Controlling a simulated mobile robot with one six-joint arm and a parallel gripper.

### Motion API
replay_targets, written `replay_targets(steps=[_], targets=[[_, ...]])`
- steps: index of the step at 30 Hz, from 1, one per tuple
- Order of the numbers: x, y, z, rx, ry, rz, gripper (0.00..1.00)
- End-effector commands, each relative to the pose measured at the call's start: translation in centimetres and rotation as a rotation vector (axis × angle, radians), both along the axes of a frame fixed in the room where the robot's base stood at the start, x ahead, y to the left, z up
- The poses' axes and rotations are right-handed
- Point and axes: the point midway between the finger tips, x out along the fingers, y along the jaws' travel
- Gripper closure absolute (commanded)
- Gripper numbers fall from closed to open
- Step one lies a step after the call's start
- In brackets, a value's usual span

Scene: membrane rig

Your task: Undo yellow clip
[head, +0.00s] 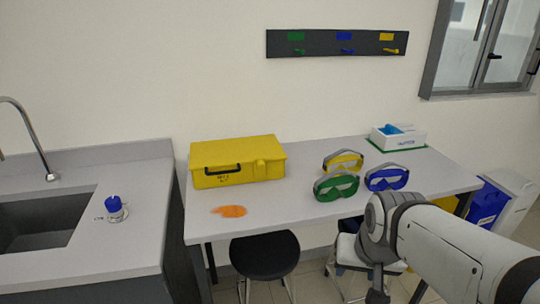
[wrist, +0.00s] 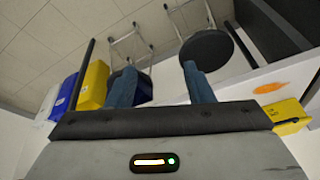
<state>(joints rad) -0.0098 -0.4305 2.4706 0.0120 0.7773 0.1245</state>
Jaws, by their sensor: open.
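I cannot make out a yellow clip for certain. The nearest match is a small yellow peg (head: 390,51) under a yellow label at the right end of the dark wall rack (head: 337,43) in the head view. My gripper (wrist: 162,84) shows two blue fingers held apart with nothing between them in the wrist view. My arm is at the lower right of the head view, in front of the table and far below the rack; the fingers are not clearly visible there. The wrist view does not show the rack.
The table (head: 300,200) holds a yellow case (head: 236,162), an orange spill (head: 229,211), green goggles (head: 336,186), blue goggles (head: 386,177), yellow goggles (head: 343,161) and a white box (head: 398,137). A black stool (head: 264,254) stands in front. A sink counter (head: 120,240) is left.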

Motion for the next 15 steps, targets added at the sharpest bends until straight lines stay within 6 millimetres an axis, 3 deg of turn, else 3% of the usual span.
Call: replay_targets(steps=[8, 15], targets=[[15.2, 4.5, -2.1, 0.366, -0.329, -0.507, 0.53], [26.6, 10.8, -3.3, 0.926, -0.509, -0.880, 0.53]])
